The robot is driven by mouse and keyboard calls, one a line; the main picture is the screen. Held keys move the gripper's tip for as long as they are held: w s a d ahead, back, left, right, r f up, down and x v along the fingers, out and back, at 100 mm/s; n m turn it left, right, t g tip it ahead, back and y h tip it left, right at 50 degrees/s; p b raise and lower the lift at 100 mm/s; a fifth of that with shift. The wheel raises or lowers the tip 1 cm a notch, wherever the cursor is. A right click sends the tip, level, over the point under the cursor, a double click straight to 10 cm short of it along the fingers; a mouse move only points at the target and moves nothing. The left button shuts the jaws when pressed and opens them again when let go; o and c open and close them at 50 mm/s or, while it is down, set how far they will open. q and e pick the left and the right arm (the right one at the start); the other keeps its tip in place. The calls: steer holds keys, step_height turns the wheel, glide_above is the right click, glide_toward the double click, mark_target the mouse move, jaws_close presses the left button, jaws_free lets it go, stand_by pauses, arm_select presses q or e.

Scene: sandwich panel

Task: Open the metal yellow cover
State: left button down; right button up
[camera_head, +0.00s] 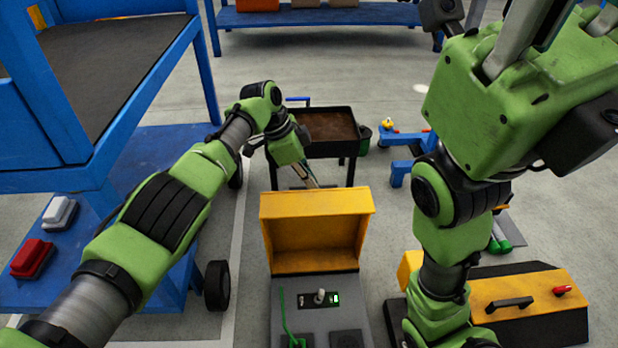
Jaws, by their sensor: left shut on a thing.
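The yellow metal cover (316,232) stands raised, nearly upright, at the far end of the grey control panel (300,291), with its hollow inside facing me. The panel's face is exposed, with a small knob, a green-lit part, a green lever and dark square plates. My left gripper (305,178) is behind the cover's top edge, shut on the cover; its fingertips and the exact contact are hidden. My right gripper (560,28) is raised at the upper right, away from the cover. Its fingertips are cut off by the frame, so its opening is unclear.
A blue rack (150,75) stands at left, with red (31,259) and white (59,212) boxes on its lower shelf. A dark cart (330,130) is behind the cover. A yellow-black case (525,296) lies at right. Grey floor is free around the cover's right side.

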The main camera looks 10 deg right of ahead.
arm_select(q)
steer(key=c, duration=2.1)
jaws_free()
steer(key=shift+s+f+g, duration=0.15)
steer(key=shift+s+f, duration=0.25)
steer(key=shift+f, duration=0.2)
steer(key=shift+s+f+g, duration=0.15)
steer(key=shift+s+f, duration=0.2)
steer(key=shift+f, duration=0.25)
steer(key=shift+w+d+f, duration=0.15)
steer(key=shift+f, duration=0.1)
steer(key=shift+w+r, duration=0.1)
steer(key=shift+r, duration=0.2)
steer(key=v, duration=1.2)
